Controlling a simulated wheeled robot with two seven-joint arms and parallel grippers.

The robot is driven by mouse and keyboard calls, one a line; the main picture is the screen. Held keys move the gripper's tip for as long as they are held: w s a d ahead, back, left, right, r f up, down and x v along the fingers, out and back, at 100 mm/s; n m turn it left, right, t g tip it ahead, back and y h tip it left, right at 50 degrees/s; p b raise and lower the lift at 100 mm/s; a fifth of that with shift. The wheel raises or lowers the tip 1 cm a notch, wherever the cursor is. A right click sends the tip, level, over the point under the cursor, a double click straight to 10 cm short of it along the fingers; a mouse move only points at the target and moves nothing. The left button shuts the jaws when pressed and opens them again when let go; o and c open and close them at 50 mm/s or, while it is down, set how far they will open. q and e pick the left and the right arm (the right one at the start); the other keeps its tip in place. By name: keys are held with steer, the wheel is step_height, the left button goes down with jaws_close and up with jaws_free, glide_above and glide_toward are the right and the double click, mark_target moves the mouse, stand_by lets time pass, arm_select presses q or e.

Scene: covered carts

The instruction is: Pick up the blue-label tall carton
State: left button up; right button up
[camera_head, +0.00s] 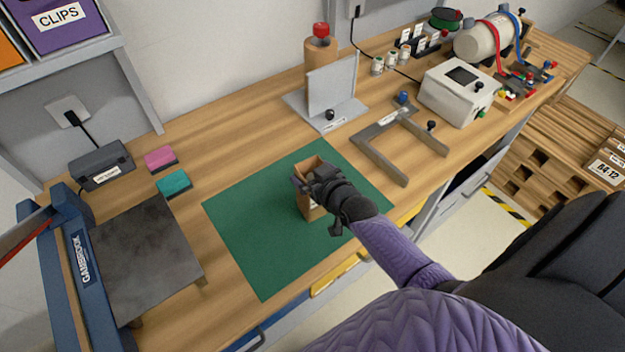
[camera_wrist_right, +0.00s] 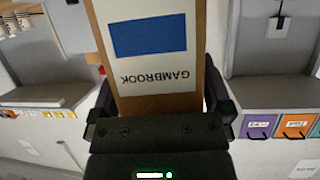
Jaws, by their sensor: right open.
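The tall carton (camera_head: 304,204) is brown cardboard and stands upright on the green mat (camera_head: 258,240), partly hidden behind my right gripper. In the right wrist view the carton (camera_wrist_right: 145,40) fills the upper middle. Its white face bears a blue rectangle and the word GAMBROOK, seen upside down. My right gripper (camera_head: 306,183) is at the carton's upper part, its jaws open. In the wrist view its dark fingers (camera_wrist_right: 160,108) lie on either side of the carton; contact cannot be made out. My left gripper is not in view.
A blue GAMBROOK frame with a dark plate (camera_head: 140,255) stands at left, near pink (camera_head: 160,158) and teal (camera_head: 173,183) blocks. A grey upright stand (camera_head: 333,85), a U-shaped bracket (camera_head: 385,160) and a white box (camera_head: 455,95) stand behind. The mat around the carton is clear.

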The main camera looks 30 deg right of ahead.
steer(key=c, duration=1.3)
